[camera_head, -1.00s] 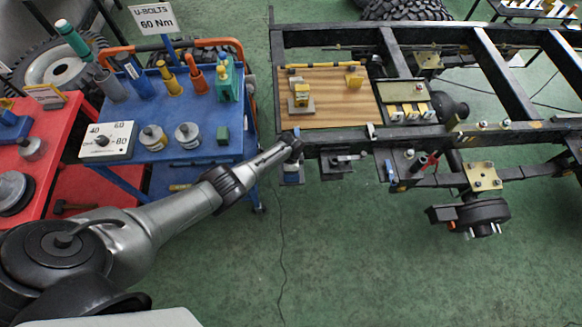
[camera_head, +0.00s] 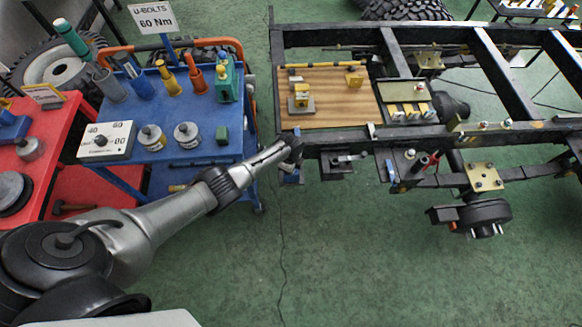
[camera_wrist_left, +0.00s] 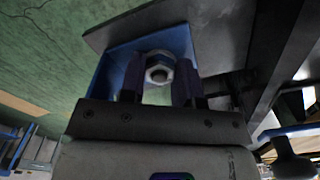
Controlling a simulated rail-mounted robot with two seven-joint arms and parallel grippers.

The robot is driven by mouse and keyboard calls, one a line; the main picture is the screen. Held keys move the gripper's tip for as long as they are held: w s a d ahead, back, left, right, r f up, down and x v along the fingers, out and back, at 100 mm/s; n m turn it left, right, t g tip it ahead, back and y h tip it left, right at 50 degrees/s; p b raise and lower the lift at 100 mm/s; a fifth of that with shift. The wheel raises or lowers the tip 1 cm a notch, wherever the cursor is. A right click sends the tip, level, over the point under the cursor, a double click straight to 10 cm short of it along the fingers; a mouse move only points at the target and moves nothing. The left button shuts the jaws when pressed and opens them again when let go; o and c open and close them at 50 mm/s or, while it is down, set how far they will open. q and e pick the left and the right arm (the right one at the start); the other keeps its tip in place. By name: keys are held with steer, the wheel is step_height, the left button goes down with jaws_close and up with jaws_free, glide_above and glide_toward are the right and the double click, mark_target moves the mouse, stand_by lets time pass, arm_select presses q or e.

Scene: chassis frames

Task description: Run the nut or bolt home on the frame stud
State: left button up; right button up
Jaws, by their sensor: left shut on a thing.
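My left gripper (camera_head: 292,148) is at the near left corner of the black chassis frame (camera_head: 330,134). In the left wrist view its two dark fingers (camera_wrist_left: 159,76) are shut on a silver hex nut (camera_wrist_left: 159,62), one on each side. The round end of a stud or bolt (camera_wrist_left: 158,74) shows in the nut's middle. A blue bracket (camera_wrist_left: 108,72) lies right behind the nut. How far the nut is from its seat cannot be told. In the head view the wrist hides the nut. My right gripper is in neither view.
A blue tool cart (camera_head: 185,152) with sockets and a torque dial (camera_head: 106,141) stands left of the frame. A wooden board (camera_head: 335,100) lies on the frame. A hub (camera_head: 482,215) hangs at the right. Green floor in front is clear.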

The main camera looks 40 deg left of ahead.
arm_select(q)
steer(key=m, duration=0.1)
steer(key=m+b, duration=0.1)
steer(key=m, duration=0.1)
steer(key=shift+a+f+m, duration=0.15)
steer(key=shift+a+m, duration=0.05)
steer(key=shift+m, duration=0.1)
steer(key=o, duration=0.9)
steer(key=shift+a, duration=0.15)
steer(key=shift+o, duration=0.8)
steer(key=shift+d, duration=0.2)
steer(key=shift+c, duration=1.3)
steer(key=shift+r, duration=0.3)
